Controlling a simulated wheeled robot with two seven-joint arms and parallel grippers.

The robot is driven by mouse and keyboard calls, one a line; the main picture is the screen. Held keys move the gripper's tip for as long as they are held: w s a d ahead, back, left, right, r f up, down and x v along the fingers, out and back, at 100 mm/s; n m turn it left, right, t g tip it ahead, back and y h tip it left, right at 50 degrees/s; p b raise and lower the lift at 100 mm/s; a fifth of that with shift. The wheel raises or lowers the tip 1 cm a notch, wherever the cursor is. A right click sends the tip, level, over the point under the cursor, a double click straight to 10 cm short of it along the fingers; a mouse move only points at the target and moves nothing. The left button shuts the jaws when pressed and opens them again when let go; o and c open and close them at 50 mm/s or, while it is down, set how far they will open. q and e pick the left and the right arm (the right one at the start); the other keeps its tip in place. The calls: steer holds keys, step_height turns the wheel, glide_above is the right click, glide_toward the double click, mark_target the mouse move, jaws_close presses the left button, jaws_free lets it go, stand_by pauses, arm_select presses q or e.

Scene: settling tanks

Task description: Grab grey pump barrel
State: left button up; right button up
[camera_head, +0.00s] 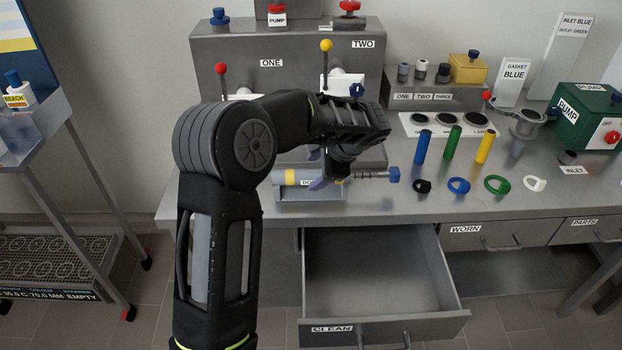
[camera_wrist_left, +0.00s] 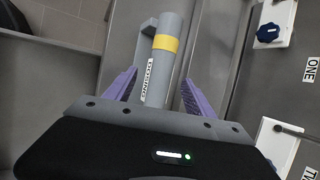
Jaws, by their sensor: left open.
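The grey pump barrel (camera_head: 279,177), with a yellow band, lies level in a low grey cradle marked DOSING at the bench's front edge. A rod with a blue end (camera_head: 394,174) extends to its right. My left gripper (camera_head: 317,170) is over the barrel, its purple fingers open. In the left wrist view the barrel (camera_wrist_left: 162,72) runs between the open fingers (camera_wrist_left: 159,77), with a gap showing on either side. Its near end is hidden by the gripper body. My right gripper is not in view.
The open CLEAN drawer (camera_head: 455,300) is empty and juts out below the bench. Blue, green and yellow cylinders (camera_head: 453,142) and several coloured rings stand to the right. The tank unit (camera_head: 215,50) with red and yellow knobbed levers is behind my left arm.

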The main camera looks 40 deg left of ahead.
mark_target(312, 173)
arm_select(q)
steer(key=shift+p+x, duration=0.8)
steer(key=shift+x, duration=1.8)
jaws_close()
